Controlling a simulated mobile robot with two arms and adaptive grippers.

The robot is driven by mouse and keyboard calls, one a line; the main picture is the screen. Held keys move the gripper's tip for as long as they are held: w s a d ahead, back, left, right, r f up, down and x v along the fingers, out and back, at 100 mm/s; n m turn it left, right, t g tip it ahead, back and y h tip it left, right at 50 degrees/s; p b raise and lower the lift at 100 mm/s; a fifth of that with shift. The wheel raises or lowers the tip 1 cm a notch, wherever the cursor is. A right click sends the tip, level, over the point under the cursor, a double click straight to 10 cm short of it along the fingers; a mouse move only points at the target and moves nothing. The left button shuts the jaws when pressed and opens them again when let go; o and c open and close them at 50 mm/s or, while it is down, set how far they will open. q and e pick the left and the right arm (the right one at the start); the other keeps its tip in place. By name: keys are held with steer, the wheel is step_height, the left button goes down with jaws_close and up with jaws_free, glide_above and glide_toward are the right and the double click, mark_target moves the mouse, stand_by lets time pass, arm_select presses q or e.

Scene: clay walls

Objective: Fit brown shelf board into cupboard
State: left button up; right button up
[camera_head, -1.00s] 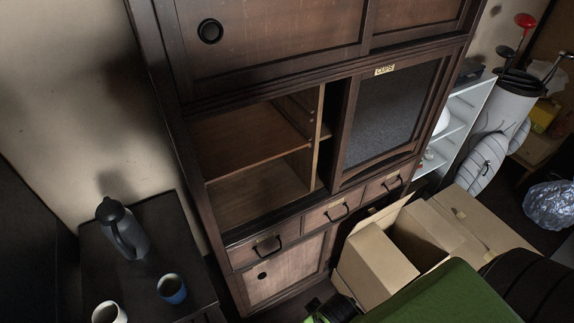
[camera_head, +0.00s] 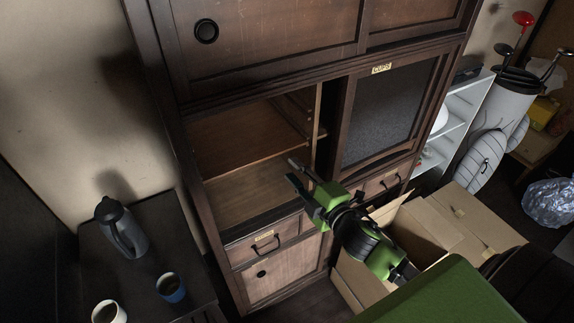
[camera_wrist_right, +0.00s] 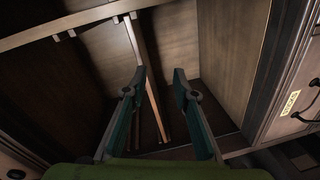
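The dark wooden cupboard (camera_head: 335,58) stands ahead with its middle left compartment open. A brown shelf board (camera_head: 240,138) lies across this compartment, dividing it into an upper and a lower space. In the right wrist view its pale front edge (camera_wrist_right: 85,18) runs across the top, with small supports under it. My right gripper (camera_head: 296,174) is at the front of the lower space, near its right side. Its fingers (camera_wrist_right: 158,88) are spread with nothing held, below the board and apart from it. Whether the board rests fully on every support cannot be told. My left gripper is out of view.
A sliding door with a dark panel (camera_head: 392,115) covers the right side. Drawers (camera_head: 265,243) lie below the opening. An open cardboard box (camera_head: 440,225) stands at the lower right. A side table at left holds a jug (camera_head: 122,228) and two cups (camera_head: 171,288).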

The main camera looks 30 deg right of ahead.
mark_target(252, 139)
steer(key=n+y, duration=0.1)
steer(key=n, duration=0.1)
steer(key=w+a+r+n+y, duration=0.1)
steer(key=n, duration=0.1)
steer(key=r+n+y, duration=0.1)
steer(key=y, duration=0.1)
steer(key=shift+w+a+r+n+t, duration=0.15)
steer(key=shift+w+a+n+t, duration=0.15)
steer(key=shift+w+a+n, duration=0.1)
steer(key=p+x, duration=0.2)
steer(key=x, duration=1.1)
steer(key=shift+w+a, duration=0.1)
steer(key=shift+w, duration=0.15)
steer(key=shift+c, duration=0.2)
jaws_close()
